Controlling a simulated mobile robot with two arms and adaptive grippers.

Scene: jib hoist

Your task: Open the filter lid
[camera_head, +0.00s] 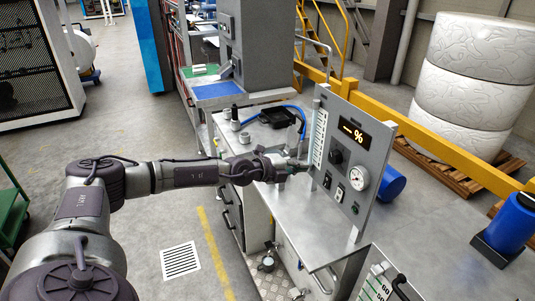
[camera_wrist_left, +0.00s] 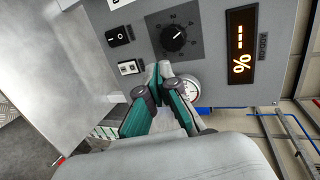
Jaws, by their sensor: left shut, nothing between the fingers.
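I cannot make out a filter lid for certain in either view. My left gripper (camera_head: 300,166) reaches across the bench to the left edge of the grey control panel (camera_head: 358,150). In the left wrist view its fingers (camera_wrist_left: 165,72) are shut and empty, in front of the panel face near the round gauge (camera_wrist_left: 190,86). The fingers partly cover the gauge, and I cannot tell whether they touch the panel. My right gripper is not in view.
The metal bench (camera_head: 315,215) has bare room in front of the panel. A black tray (camera_head: 276,117) and a blue hose lie at its back. A blue cylinder (camera_head: 511,222) stands at the right. A yellow rail (camera_head: 440,147) runs behind the bench.

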